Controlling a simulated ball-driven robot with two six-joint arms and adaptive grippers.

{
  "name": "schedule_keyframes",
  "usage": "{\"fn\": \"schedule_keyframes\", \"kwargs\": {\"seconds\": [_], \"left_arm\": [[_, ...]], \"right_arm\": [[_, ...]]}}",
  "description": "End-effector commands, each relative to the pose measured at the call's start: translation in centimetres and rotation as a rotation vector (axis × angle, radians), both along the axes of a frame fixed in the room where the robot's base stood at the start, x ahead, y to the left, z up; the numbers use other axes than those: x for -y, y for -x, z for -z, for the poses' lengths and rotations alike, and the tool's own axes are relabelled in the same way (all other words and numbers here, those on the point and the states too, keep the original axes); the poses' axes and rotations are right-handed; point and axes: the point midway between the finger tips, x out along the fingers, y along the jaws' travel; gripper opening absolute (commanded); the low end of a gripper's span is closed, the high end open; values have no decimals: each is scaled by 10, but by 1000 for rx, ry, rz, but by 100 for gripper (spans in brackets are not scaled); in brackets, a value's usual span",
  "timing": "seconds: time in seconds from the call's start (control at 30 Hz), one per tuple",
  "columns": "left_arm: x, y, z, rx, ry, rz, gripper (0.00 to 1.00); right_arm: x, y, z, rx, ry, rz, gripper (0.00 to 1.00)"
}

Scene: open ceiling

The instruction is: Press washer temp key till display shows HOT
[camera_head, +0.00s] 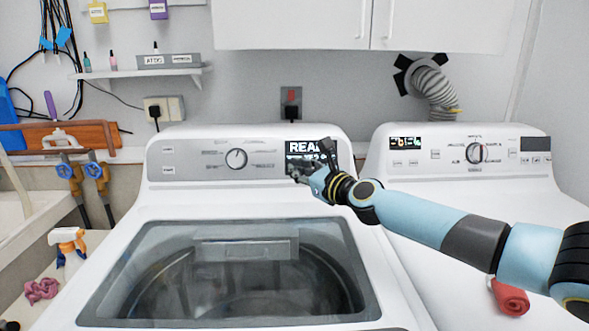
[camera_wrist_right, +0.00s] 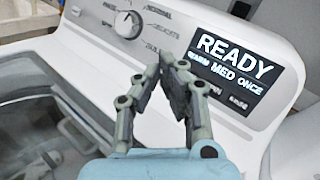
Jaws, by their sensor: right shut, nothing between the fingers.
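The washer (camera_head: 215,204) is the white top-loader with a glass lid. Its display (camera_head: 300,145) is partly covered by my right gripper (camera_head: 298,170). In the right wrist view the display (camera_wrist_right: 235,65) reads READY, with a second line ending MED ONCE; the first word there is too blurred to read surely. Small keys (camera_wrist_right: 238,103) sit just under the display, labels unreadable, some hidden by the fingers. My right gripper (camera_wrist_right: 172,62) is shut and empty, its tips in front of the panel left of the display. I cannot tell whether it touches. My left gripper is not in view.
The washer's dial (camera_head: 236,158) is left of the display. A dryer (camera_head: 460,190) stands to the right, a red cloth (camera_head: 510,297) on it. Cabinets (camera_head: 290,22) hang above.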

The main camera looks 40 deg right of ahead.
Motion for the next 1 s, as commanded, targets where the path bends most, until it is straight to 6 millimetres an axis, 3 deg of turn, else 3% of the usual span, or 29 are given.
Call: {"fn": "schedule_keyframes", "kwargs": {"seconds": [0.27,0.8,1.0], "left_arm": [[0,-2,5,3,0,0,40],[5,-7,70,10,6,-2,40],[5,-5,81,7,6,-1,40]], "right_arm": [[2,-4,2,0,2,-1,0],[43,-52,30,0,2,-1,0],[52,-62,31,0,2,-1,0]]}}
